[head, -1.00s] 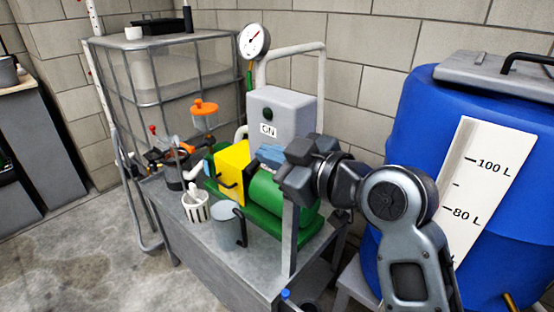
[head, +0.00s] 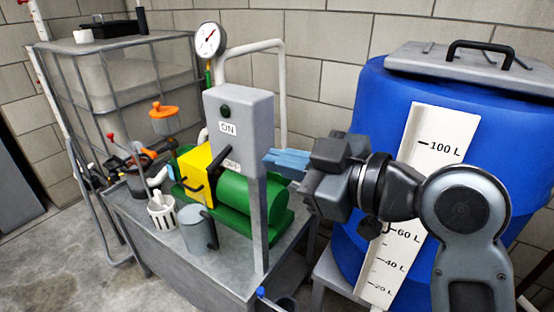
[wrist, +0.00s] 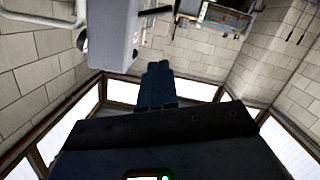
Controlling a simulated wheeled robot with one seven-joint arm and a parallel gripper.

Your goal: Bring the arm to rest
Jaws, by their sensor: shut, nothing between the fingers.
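My gripper (head: 284,163) is in the head view, to the right of the grey switch box (head: 232,110) and above the right end of the green pump motor (head: 240,200). Its blue fingers are together and empty, pointing left. In the wrist view the closed fingers (wrist: 157,84) are at the centre, with the grey switch box (wrist: 112,35) beside them at upper left. My arm reaches in from the right, in front of the blue tank (head: 385,90). I cannot tell the exact gap between fingers and box.
The metal bench (head: 225,268) carries a yellow block (head: 196,170), a grey cup (head: 196,234) and a white slotted basket (head: 162,217). A pressure gauge (head: 208,40) stands behind. A caged tank (head: 125,80) is at back left. Bare floor lies at front left.

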